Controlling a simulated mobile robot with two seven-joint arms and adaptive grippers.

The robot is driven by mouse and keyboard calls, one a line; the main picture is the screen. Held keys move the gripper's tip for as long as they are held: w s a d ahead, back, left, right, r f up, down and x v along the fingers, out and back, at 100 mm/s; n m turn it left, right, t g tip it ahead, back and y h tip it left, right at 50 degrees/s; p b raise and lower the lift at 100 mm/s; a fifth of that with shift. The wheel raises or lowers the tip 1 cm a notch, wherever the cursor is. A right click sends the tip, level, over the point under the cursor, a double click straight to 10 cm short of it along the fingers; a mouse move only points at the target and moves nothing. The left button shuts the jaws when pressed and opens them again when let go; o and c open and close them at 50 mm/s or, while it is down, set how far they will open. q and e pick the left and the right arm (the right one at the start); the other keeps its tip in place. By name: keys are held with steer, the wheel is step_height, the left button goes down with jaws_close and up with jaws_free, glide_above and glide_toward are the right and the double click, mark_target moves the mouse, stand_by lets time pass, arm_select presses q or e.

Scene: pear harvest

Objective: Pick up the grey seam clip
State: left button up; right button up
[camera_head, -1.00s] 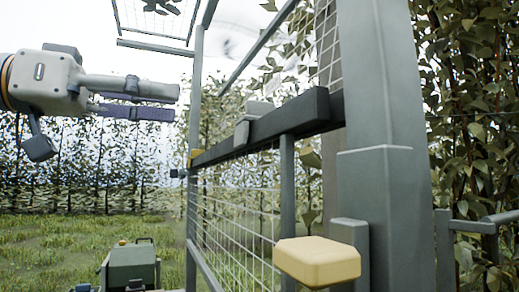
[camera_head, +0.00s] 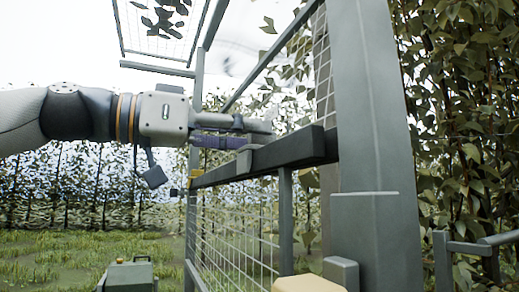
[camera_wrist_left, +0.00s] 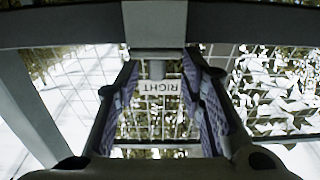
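The grey seam clip (camera_head: 244,160) sits over the dark rail, with its light upper part partly behind the fingers of my left gripper. In the left wrist view the clip (camera_wrist_left: 154,24) is a pale grey block across the dark beam at top centre. My left gripper (camera_head: 242,133) reaches in from the left, its fingertips at the clip. In the wrist view its two purple-padded fingers (camera_wrist_left: 160,68) stand apart, with a visible gap between them and the clip's lower end. Whether they touch it is not clear. My right gripper is not in view.
The dark rail (camera_head: 292,151) runs along a grey frame with wire mesh (camera_head: 235,230). A thick grey post (camera_head: 367,130) stands right. A cream block (camera_head: 305,284) is at the bottom. An upside-down "RIGHT" plate (camera_wrist_left: 160,87) shows between the fingers. Open grass lies left.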

arm_select(q)
jaws_close()
